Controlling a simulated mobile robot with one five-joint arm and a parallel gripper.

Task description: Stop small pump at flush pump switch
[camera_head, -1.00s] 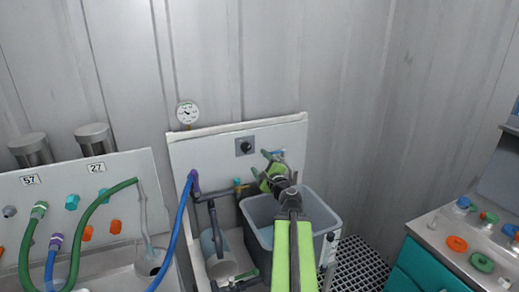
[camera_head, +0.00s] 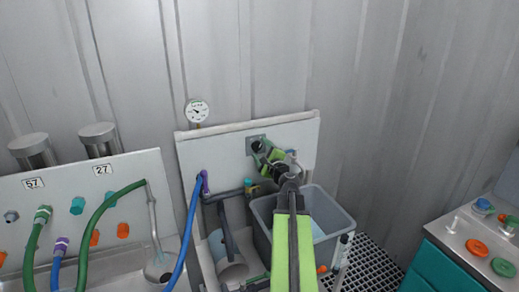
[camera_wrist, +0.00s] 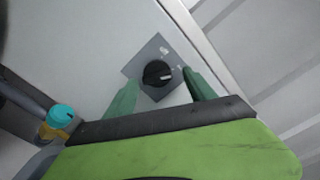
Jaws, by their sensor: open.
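The flush pump switch is a black rotary knob (camera_wrist: 157,73) on a grey square plate (camera_wrist: 150,58), fixed to an upright pale panel (camera_head: 215,158). A light pointer mark on the knob points to the right in the wrist view, and small plate labels are too blurred to read. My gripper (camera_wrist: 158,88) is open, with one green finger on each side of the knob's lower part. I cannot tell whether the fingers touch it. In the head view my gripper (camera_head: 262,150) covers most of the knob. The small pump (camera_head: 228,262) appears as a grey cylinder low behind the panel's front.
A grey tub (camera_head: 335,212) stands below the switch. A blue hose (camera_head: 188,235) and dark pipes run to its left. A round gauge (camera_head: 197,110) tops the panel. A teal-capped valve (camera_wrist: 60,115) sits near my gripper.

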